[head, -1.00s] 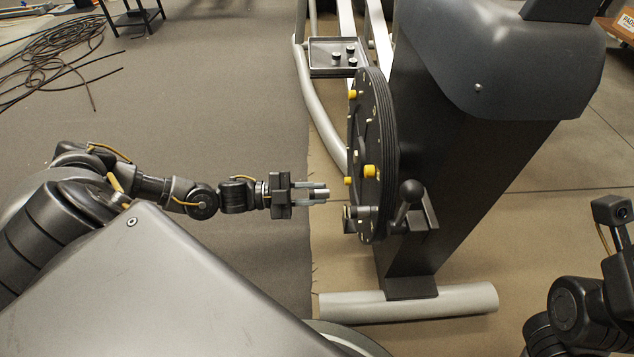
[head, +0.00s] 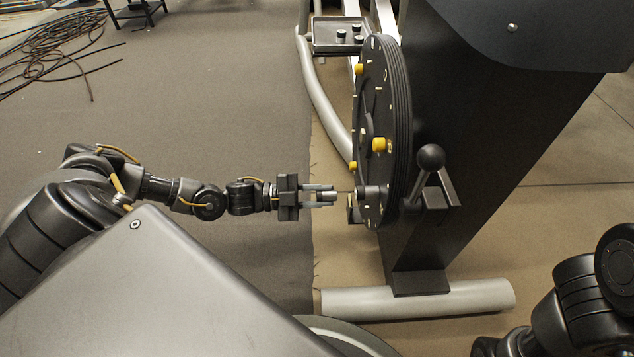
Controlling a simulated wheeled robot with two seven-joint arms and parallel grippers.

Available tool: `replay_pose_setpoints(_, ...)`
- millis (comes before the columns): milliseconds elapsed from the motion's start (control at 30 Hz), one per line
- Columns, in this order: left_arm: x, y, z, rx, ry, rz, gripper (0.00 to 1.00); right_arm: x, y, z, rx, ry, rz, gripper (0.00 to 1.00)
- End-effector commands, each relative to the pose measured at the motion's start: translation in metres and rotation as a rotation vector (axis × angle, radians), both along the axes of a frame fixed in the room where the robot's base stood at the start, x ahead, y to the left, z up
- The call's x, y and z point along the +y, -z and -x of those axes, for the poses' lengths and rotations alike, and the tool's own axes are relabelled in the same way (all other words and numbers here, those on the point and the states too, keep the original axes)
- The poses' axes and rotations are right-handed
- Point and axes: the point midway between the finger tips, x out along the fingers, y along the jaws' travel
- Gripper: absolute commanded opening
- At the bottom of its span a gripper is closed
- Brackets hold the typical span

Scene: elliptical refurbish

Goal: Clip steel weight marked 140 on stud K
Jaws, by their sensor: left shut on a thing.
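My left gripper (head: 326,196) is shut on a small grey cylindrical steel weight (head: 321,196), held level. Its marking is too small to read. The gripper points right at the lower left of the black flywheel disc (head: 375,95), which stands upright on the machine. A dark round stud or boss (head: 370,198) on the disc's face is just right of the fingertips. Whether the weight touches it, I cannot tell. Yellow knobs (head: 380,144) stick out of the disc higher up. I cannot read any stud letter. My right gripper is out of view; only its arm shows at lower right.
A lever with a black ball knob (head: 431,157) stands right of the disc. A tray (head: 318,48) with several dark knobs lies at the top. The machine's grey foot tube (head: 420,300) crosses below. Open carpet lies left of the disc.

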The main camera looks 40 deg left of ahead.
Motion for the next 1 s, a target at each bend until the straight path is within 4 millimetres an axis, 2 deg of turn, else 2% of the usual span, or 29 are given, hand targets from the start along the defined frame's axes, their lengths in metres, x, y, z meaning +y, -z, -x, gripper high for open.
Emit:
replay_pose_setpoints(500,-0.032,0.000,-0.024,-0.003,0.001,0.002,0.00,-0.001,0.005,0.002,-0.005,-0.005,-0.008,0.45)
replay_pose_setpoints(1000,-0.038,-0.001,-0.028,-0.002,0.001,0.001,0.00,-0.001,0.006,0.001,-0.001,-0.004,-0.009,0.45)
